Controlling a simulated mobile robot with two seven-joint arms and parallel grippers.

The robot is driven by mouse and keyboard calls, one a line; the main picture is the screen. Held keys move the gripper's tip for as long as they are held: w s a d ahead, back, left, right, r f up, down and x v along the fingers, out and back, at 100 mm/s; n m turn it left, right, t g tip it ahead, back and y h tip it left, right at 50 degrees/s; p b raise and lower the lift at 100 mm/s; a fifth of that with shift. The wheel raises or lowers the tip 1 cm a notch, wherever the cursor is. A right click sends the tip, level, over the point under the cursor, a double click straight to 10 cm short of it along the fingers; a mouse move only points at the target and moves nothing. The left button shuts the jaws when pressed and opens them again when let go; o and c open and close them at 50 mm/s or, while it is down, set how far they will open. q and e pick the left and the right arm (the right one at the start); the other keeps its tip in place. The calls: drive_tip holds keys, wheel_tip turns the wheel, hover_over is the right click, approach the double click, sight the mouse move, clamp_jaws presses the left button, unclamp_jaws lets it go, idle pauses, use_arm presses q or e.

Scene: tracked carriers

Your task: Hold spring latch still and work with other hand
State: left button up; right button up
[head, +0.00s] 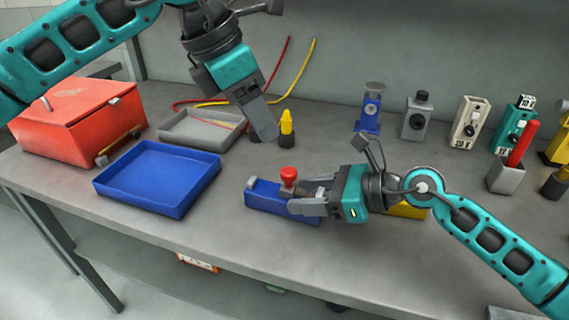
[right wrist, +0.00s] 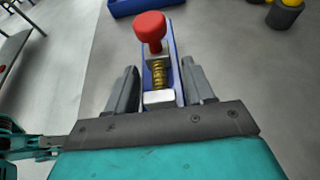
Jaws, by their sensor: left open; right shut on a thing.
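The spring latch (head: 264,197) has a blue body and a red knob (head: 289,174) standing on it. It lies on the grey workbench. My right gripper (head: 308,204) is shut on it, with fingers along both sides. In the right wrist view the latch (right wrist: 174,68) sits between the two fingers, with a brass-coloured spring and a pale metal block showing. My left gripper (head: 262,125) is open, above the back middle of the bench, beside a small yellow-and-black piece (head: 287,127). Its fingertips partly overlap that piece's surroundings, and I cannot tell whether they touch it.
A blue tray (head: 185,206), a grey tray (head: 172,139) and a red box (head: 75,135) stand at left. Several small devices line the back right, with a grey cup (head: 506,177) holding a red stick. A yellow block (head: 408,211) lies behind my right wrist. The bench between is clear.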

sight(288, 171)
use_arm(q)
drive_tip(key=x, duration=1.1)
drive_tip(key=shift+d+f, duration=0.1)
drive_tip(key=shift+f, duration=0.25)
drive_tip(key=shift+c, duration=0.2)
clamp_jaws()
